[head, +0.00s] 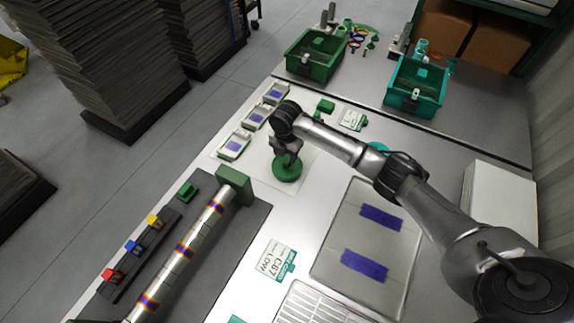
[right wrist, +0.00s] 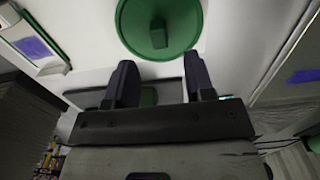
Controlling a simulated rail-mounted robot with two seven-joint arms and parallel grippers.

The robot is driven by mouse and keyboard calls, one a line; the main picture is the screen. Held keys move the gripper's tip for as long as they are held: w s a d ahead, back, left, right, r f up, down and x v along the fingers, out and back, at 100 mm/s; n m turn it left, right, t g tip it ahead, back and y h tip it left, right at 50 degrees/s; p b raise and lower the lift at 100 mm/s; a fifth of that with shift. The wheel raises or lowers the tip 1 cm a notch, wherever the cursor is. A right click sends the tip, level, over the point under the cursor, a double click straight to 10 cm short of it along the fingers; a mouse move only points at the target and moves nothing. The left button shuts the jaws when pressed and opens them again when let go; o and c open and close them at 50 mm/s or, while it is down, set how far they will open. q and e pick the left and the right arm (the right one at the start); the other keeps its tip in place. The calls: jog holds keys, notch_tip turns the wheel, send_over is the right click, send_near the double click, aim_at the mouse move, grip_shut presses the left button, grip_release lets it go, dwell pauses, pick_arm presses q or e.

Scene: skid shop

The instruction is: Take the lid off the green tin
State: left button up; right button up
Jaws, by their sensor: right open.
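The round green tin (head: 287,173) stands on a pale square on the bench, partly covered from above by my right gripper (head: 287,153). In the right wrist view its round green lid (right wrist: 183,38) shows with a raised knob (right wrist: 158,34) at its middle, cut off by the top edge. The lid appears to sit on the tin; the tin's body is mostly hidden. My right gripper, also in the right wrist view (right wrist: 161,80), is open, with nothing between its fingers, and the knob lies ahead of the fingertips. My left gripper does not show.
A banded pipe (head: 183,250) lies on a dark mat to the left, with a green block (head: 235,184) at its end. Small white trays (head: 234,147) stand left of the tin. A grey panel with blue strips (head: 371,242) lies right. Green bins (head: 316,56) stand behind.

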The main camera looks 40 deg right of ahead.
aim_at(286, 163)
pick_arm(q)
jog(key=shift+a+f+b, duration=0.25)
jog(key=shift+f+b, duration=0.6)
pick_arm(e)
notch_tip(286, 163, down, 5)
jog(key=shift+s+a+f, duration=0.1)
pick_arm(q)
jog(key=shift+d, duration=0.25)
pick_arm(e)
grip_shut()
